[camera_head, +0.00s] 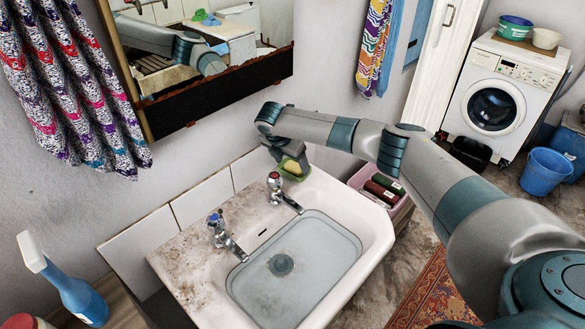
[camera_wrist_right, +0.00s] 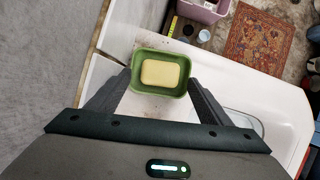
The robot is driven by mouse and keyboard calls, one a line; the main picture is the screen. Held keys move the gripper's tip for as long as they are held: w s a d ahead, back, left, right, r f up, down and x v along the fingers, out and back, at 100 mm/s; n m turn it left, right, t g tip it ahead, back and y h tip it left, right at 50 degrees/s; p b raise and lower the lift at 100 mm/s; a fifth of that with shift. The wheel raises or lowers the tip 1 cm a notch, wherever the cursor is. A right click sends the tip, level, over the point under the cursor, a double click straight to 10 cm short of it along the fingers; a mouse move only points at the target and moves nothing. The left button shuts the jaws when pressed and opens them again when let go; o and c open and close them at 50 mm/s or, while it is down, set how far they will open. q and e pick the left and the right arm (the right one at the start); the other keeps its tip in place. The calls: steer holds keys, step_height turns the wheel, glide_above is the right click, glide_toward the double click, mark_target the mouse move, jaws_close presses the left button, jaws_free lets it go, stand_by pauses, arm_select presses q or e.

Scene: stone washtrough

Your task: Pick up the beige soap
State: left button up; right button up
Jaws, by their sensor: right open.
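The beige soap (camera_wrist_right: 160,73) lies in a green soap dish (camera_wrist_right: 159,90) on the sink's back corner. In the head view the soap (camera_head: 292,168) and the dish (camera_head: 303,174) show partly, just below my right gripper (camera_head: 292,160). In the wrist view my right gripper (camera_wrist_right: 158,95) is open, with one finger on each side of the dish's near end. The soap is between the finger lines, slightly ahead of the tips, and nothing is held. I cannot tell the exact height of the fingers over it. My left gripper is not in view.
The white sink (camera_head: 374,227) has two taps (camera_head: 283,193) near the dish and standing water in its basin. A wall mirror (camera_head: 215,95) hangs behind. A pink crate (camera_head: 402,206) with bottles stands right of the sink. A blue spray bottle (camera_head: 76,292) is at lower left.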

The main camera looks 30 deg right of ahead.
steer(key=shift+s+f, duration=0.45)
steer(key=shift+f, duration=0.15)
steer(key=c, duration=1.2)
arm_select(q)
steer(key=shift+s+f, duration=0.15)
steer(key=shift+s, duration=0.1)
arm_select(e)
steer(key=shift+c, duration=0.2)
steer(key=shift+w+r+b, duration=0.25)
steer(key=shift+r+b, duration=0.05)
steer(key=shift+r, duration=0.1)
steer(key=r, duration=0.2)
steer(key=r+b, duration=0.1)
steer(key=shift+w+d, duration=0.1)
steer(key=shift+d, duration=0.15)
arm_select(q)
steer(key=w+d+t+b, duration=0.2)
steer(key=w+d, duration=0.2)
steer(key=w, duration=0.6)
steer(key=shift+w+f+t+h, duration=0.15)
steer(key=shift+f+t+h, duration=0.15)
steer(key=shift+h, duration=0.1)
arm_select(e)
steer(key=s+d+r, duration=0.7)
steer(key=s, duration=0.1)
steer(key=shift+s+d+r, duration=0.15)
steer(key=shift+s+r, duration=0.05)
steer(key=shift+s, duration=0.1)
